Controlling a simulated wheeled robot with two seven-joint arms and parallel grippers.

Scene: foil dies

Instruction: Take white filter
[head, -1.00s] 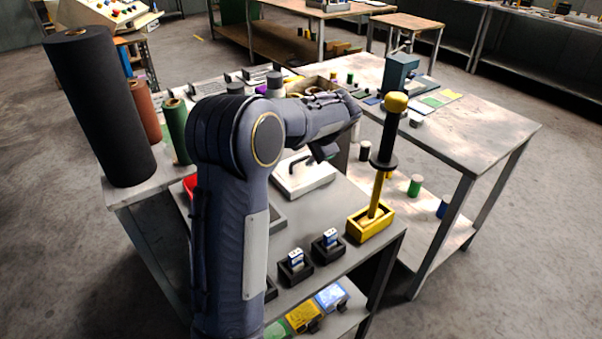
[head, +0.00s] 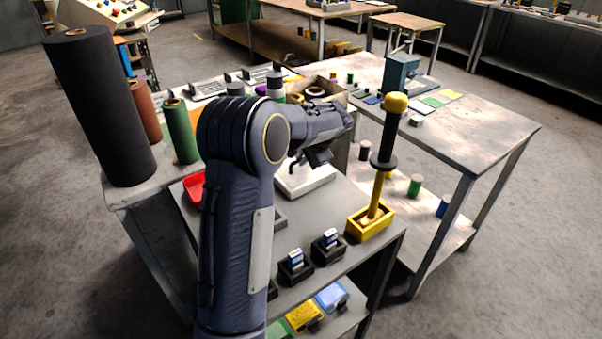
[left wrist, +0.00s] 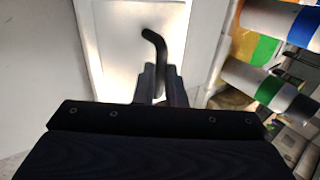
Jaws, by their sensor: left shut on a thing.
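A white square piece (head: 306,183) with a black bent handle lies on the grey table in the head view; I take it as the white filter. My left gripper (head: 308,162) is over it, partly hidden by my own arm. In the left wrist view, the gripper (left wrist: 160,84) is shut on the lower part of the black handle (left wrist: 153,42), whose bent end sticks out beyond the fingers. The white face (left wrist: 112,45) fills the view behind it. Whether it is lifted I cannot tell. My right gripper does not show.
A yellow holder (head: 370,222) with an upright black-and-yellow tool stands right of the white piece. Small black holders (head: 327,248) sit at the table's front. A red tray (head: 194,187) and tall dark roll (head: 97,110) are on the left. An open box (head: 328,93) is behind.

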